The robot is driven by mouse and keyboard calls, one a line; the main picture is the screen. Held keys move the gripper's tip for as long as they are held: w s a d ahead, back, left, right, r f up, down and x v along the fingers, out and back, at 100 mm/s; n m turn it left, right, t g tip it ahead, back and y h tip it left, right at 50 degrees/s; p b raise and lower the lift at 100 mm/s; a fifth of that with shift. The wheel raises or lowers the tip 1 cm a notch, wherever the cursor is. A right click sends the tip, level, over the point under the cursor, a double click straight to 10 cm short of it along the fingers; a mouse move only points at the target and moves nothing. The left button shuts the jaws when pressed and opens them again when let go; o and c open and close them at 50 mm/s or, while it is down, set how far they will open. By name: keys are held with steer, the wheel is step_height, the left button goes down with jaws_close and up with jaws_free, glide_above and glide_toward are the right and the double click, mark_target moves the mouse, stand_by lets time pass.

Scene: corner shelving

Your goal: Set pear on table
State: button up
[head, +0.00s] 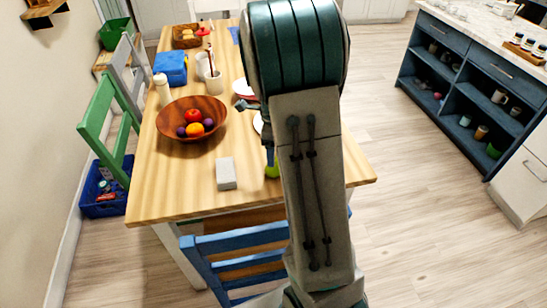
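A yellow-green thing, likely the pear (271,171), shows just left of my arm over the near right part of the wooden table (195,192). My arm hides part of it, and I cannot tell whether it touches the tabletop. A small dark part of my gripper (269,154) shows directly above it. The rest of the gripper is behind my arm, so its fingers and any grip on the pear cannot be made out.
A wooden bowl of fruit (167,132) and a pale grey block (226,174) are on the table. A blue chair (240,262) is at the near edge. Bare tabletop lies around the block.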

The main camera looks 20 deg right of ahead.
step_height(320, 180, up, 5)
steer(key=shift+r, duration=0.1)
steer(key=s+a+r+n, duration=0.2)
steer(key=s+a+n, duration=0.1)
steer(key=s+n, duration=0.3)
steer(key=s+a+r+n+t, duration=0.1)
steer(key=s+a+r+n, duration=0.1)
steer(key=s+a+n, duration=0.2)
steer(key=s+a+r+n+t, duration=0.1)
steer(key=s+a+n, duration=0.2)
steer(key=s+n, duration=0.6)
steer(key=n, duration=0.5)
steer(key=shift+s+a+r+n, duration=0.25)
steer(key=shift+a+r+n, duration=0.1)
steer(key=shift+r+n, duration=0.05)
